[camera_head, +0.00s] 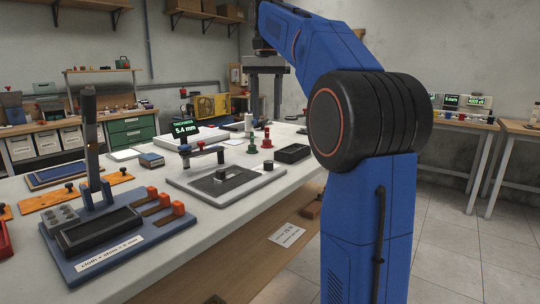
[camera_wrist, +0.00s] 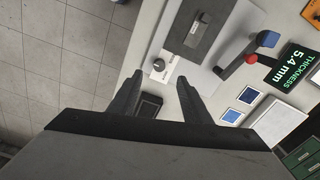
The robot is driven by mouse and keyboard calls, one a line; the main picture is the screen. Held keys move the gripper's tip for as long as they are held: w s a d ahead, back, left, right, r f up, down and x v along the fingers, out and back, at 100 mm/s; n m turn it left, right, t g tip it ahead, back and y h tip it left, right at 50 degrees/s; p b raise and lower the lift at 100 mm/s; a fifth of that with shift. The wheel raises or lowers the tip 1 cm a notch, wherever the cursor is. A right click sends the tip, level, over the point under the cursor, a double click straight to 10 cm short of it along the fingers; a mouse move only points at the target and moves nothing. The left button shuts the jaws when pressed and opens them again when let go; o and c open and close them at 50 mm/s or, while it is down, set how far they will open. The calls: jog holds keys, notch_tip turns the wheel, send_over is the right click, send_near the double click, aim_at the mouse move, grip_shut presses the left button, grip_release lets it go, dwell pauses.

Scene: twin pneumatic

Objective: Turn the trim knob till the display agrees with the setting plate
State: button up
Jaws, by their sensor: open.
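The display (camera_head: 184,129) reads "THICKNESS 5.4 mm" in green; it also shows in the wrist view (camera_wrist: 288,65). A small round knob (camera_wrist: 158,66), pale with a dark grip bar, sits at the corner of the grey base plate; it looks like the dark knob (camera_head: 268,165) in the head view. My gripper (camera_wrist: 159,79) is open and empty, with its fingertips to either side of the knob in the picture; contact cannot be told. A white label (camera_head: 111,252) reads roughly "cloth + stem = 5 mm". I cannot tell whether it is the setting plate.
A black tray (camera_head: 293,153) lies near the knob. A lever with a red ball (camera_wrist: 252,58) stands on the base plate (camera_head: 185,182). Red and green posts (camera_head: 251,144) stand behind. A blue fixture (camera_head: 80,270) fills the near left. A printed plate (camera_head: 287,234) hangs on the table's front.

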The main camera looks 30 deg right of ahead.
aim_at(268, 162)
jog(key=shift+m, duration=0.3)
jog(key=f, duration=0.5)
jog(key=w+d+f, duration=0.1)
jog(key=f, duration=0.5)
jog(key=w+d+f, duration=0.1)
jog(key=f, duration=0.4)
jog(key=shift+f, duration=0.3)
jog(key=shift+c, duration=0.6)
jog(key=c, duration=0.9)
